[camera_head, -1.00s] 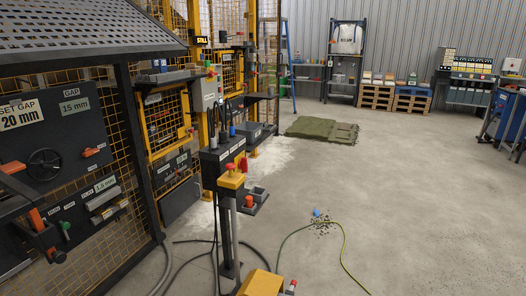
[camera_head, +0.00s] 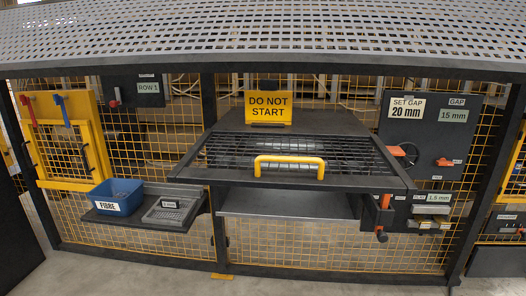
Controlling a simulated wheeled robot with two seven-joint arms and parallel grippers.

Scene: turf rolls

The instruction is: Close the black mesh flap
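The black mesh flap (camera_head: 233,161) is in the middle of the machine front in the head view. It has a dark frame, a grille of bars and a yellow handle (camera_head: 289,165) at its front edge. It juts out towards me, sloping, with its handle edge nearest. I cannot tell how far it is from its shut position. A yellow "DO NOT START" sign (camera_head: 268,108) stands behind it. Neither of my grippers is in view.
A blue "FIBRE" bin (camera_head: 114,196) and a grey mesh tray (camera_head: 172,211) sit on a shelf at left. A panel with gap signs (camera_head: 428,130) and an orange-handled clamp (camera_head: 383,215) are at right. A perforated canopy (camera_head: 260,32) overhangs the front. Concrete floor shows below.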

